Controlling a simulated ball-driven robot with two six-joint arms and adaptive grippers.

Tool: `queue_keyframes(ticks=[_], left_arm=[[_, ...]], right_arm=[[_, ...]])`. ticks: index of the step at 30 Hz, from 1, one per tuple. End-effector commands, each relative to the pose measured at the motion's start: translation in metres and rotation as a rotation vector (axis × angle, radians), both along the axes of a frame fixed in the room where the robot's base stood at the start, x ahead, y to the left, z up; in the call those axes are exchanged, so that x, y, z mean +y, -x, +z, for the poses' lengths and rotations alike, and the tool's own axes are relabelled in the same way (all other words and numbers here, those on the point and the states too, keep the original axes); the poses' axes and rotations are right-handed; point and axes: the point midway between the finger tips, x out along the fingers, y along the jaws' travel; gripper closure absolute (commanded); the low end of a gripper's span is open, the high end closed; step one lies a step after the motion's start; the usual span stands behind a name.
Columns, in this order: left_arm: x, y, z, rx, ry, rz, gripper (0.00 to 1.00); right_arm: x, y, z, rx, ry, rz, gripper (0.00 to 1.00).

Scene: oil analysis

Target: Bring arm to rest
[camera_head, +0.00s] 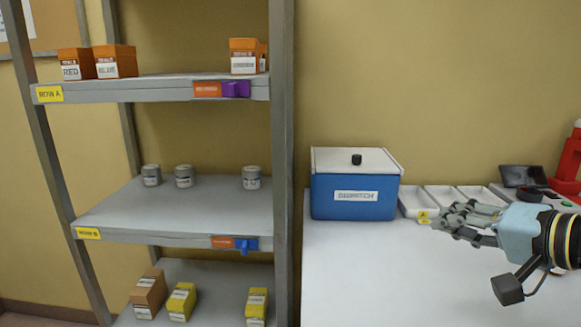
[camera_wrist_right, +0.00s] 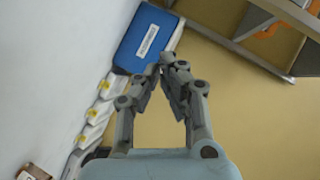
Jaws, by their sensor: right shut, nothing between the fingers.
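My right gripper (camera_head: 442,220) comes in from the right over the white table (camera_head: 400,285) in the head view. Its fingers point left and are shut with nothing between them. In the right wrist view its fingertips (camera_wrist_right: 168,68) meet in front of the blue box (camera_wrist_right: 150,38). In the head view that blue box (camera_head: 353,185), with a white lid and a "DISPATCH" label, stands on the table left of the gripper, apart from it. My left gripper is not in view.
A grey shelf rack (camera_head: 175,88) stands at left, with orange boxes (camera_head: 115,61) on top, grey tins (camera_head: 183,176) in the middle and several yellow and brown boxes below. White trays (camera_head: 445,198) and a red device (camera_head: 568,165) are behind my right gripper. The table front is clear.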

Motion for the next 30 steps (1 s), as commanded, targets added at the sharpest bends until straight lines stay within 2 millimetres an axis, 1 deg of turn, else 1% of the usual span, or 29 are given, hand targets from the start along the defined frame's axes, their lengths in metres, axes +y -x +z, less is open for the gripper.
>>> queue_keyframes(ticks=[1,3,5,6,8,9,12,14,15,17,18,24,25,27,29,30], left_arm=[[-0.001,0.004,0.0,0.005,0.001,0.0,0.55],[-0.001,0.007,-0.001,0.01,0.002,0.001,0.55],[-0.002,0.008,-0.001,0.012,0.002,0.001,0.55],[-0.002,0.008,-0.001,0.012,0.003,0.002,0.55],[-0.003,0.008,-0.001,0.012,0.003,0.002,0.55],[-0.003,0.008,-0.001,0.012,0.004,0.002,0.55],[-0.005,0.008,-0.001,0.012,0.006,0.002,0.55],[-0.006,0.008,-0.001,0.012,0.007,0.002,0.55],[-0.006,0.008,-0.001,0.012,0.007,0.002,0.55],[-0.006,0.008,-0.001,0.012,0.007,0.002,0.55],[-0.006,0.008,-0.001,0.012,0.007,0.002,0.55],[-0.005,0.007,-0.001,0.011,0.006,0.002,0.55],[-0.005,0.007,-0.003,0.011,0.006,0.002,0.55],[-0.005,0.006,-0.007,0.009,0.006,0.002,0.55],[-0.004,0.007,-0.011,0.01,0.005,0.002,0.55],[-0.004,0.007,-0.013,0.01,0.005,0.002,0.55]], right_arm=[[0.008,0.015,-0.015,0.022,0.068,0.027,1.0],[0.016,0.038,-0.036,0.056,0.191,0.072,1.0],[0.022,0.062,-0.055,0.089,0.306,0.115,1.0],[0.024,0.079,-0.067,0.115,0.386,0.144,1.0],[0.025,0.104,-0.083,0.157,0.502,0.189,1.0],[0.024,0.121,-0.092,0.186,0.575,0.216,1.0],[0.018,0.159,-0.108,0.26,0.732,0.278,1.0],[0.013,0.18,-0.115,0.304,0.809,0.31,1.0],[0.009,0.193,-0.118,0.335,0.857,0.33,1.0],[0.003,0.212,-0.121,0.379,0.918,0.358,1.0],[-0.001,0.225,-0.123,0.41,0.956,0.376,1.0],[-0.02,0.282,-0.123,0.561,1.102,0.456,1.0],[-0.022,0.282,-0.131,0.57,1.11,0.462,1.0],[-0.024,0.276,-0.156,0.576,1.105,0.463,1.0],[-0.025,0.272,-0.175,0.582,1.103,0.464,1.0],[-0.026,0.27,-0.188,0.586,1.101,0.466,1.0]])
